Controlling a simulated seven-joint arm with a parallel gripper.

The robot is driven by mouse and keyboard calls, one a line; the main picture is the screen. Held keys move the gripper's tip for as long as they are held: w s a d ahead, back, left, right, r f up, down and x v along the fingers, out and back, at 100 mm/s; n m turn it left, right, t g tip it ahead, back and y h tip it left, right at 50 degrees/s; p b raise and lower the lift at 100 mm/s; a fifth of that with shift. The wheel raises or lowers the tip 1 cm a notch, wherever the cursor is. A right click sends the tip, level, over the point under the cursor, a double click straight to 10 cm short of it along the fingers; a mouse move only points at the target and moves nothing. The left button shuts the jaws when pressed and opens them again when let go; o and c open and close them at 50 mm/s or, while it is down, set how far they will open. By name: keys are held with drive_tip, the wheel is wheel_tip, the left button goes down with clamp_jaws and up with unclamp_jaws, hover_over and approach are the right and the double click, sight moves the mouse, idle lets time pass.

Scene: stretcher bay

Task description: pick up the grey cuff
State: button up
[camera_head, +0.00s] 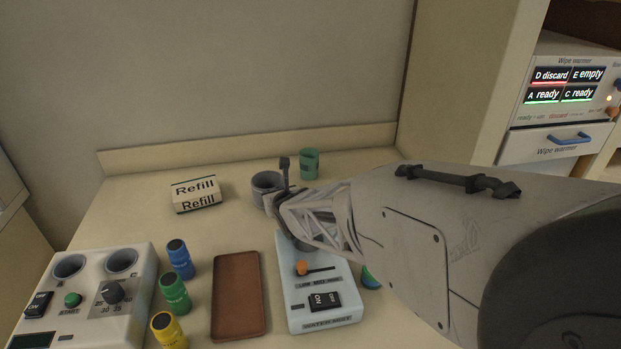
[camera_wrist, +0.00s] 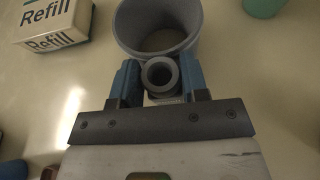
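The grey cuff (camera_head: 267,184) is a round, open-topped ring on the counter, left of my gripper (camera_head: 284,182) in the head view. In the wrist view the cuff (camera_wrist: 128,25) shows as a wide ring just beyond the fingertips. A small grey tube end (camera_wrist: 160,90) sits at its near side, between the two blue fingers of my gripper (camera_wrist: 160,78). I cannot tell whether the tube is part of the cuff. The fingers are apart and flank the tube closely; whether they press on it is unclear. My wrist hides part of the cuff's right side in the head view.
A Refill box (camera_head: 196,194) stands left of the cuff and a green cup (camera_head: 309,164) behind to the right. In front are a brown tray (camera_head: 238,295), a white switch unit (camera_head: 325,318), several coloured bottles (camera_head: 180,259) and a white control box (camera_head: 85,262).

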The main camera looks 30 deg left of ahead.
drive_tip(key=c, duration=0.3)
wheel_tip(320, 180, up, 10)
idle(0.8)
idle(0.4)
